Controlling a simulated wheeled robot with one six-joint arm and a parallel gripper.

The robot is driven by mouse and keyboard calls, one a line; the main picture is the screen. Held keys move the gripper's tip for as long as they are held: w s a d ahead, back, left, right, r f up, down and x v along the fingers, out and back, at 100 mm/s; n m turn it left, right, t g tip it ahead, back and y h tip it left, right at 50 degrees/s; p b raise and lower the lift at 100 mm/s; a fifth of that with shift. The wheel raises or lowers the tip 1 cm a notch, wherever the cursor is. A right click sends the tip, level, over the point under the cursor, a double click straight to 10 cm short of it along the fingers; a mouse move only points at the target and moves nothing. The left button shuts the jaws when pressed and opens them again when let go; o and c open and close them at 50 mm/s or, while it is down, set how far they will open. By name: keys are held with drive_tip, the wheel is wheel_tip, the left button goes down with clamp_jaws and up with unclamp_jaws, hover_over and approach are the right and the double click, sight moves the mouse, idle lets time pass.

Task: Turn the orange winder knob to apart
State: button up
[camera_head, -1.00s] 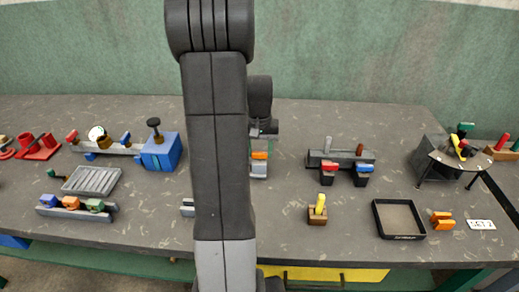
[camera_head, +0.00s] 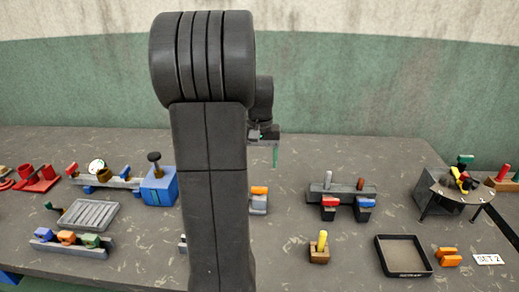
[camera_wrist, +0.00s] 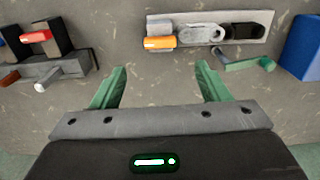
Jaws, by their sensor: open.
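An orange knob (camera_head: 259,190) sits on a small grey fixture right of my arm in the head view. In the wrist view the orange knob (camera_wrist: 160,43) lies at the left end of a grey plate (camera_wrist: 262,18), beside a light grey arm and a black block. My gripper (camera_head: 272,158) is above and beyond the fixture in the head view, apart from it. In the wrist view my gripper (camera_wrist: 160,80) has its two green fingers spread wide with nothing between them. The knob shows ahead of the gap between the fingers. My arm hides part of the bench.
A green-handled lever (camera_wrist: 245,63) is close to the plate, near the right finger. A blue block (camera_wrist: 303,45) stands at the right edge. A fixture with a red lever (camera_wrist: 36,37) is at the left. A black tray (camera_head: 403,256) lies front right.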

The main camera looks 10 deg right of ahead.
wheel_tip(320, 180, up, 4)
hover_over(259, 187)
drive_tip(key=shift+s, duration=0.1)
wheel_tip(259, 187, down, 14)
drive_tip(key=shift+r, duration=0.1)
idle(0.8)
